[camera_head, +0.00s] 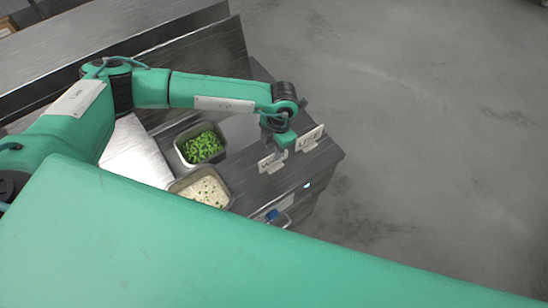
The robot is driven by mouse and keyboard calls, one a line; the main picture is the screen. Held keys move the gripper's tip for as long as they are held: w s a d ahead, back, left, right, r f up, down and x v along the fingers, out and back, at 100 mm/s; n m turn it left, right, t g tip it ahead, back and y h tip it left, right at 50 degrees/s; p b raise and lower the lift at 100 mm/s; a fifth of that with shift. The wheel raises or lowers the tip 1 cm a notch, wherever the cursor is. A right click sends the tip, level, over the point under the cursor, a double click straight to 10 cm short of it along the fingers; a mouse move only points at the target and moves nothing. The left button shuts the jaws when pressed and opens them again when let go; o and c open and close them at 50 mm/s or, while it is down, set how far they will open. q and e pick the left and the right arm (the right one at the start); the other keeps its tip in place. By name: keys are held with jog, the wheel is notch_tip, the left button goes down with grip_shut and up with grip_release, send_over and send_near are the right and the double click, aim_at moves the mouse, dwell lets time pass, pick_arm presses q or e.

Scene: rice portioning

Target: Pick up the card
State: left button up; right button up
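Two small white cards with dark lettering stand near the right end of the steel counter. One card (272,163) is nearer and to the left; the other card (310,138) is farther right. My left gripper (272,143) hangs from the end of the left arm, close above and behind the nearer card and left of the other. It looks apart from both cards, but the gap is hard to judge. Its fingers are small and partly hidden, so I cannot tell whether they are open. My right gripper is not in view.
A metal pan of green vegetables (179,150) and a pan of rice with green bits (228,190) sit on the counter (245,205) left of the cards. A blue item (272,215) lies at the front edge. Grey floor (430,130) is open to the right.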

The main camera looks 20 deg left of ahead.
aim_at(273, 166)
pick_arm(q)
jog(key=shift+s+f+p, duration=0.15)
jog(key=shift+f+p, duration=0.6)
jog(key=shift+p, duration=0.3)
notch_tip(273, 166, down, 3)
jog(key=shift+s+a+f+p, duration=0.1)
jog(key=shift+p, duration=0.7)
jog(key=shift+f, duration=0.3)
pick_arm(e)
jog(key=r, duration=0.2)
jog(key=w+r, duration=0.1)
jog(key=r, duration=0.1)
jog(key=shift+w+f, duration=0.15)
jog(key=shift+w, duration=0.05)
pick_arm(q)
jog(key=shift+f+b, duration=0.25)
jog(key=shift+b, duration=0.15)
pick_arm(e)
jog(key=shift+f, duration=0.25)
pick_arm(q)
jog(key=shift+c, duration=0.2)
grip_shut()
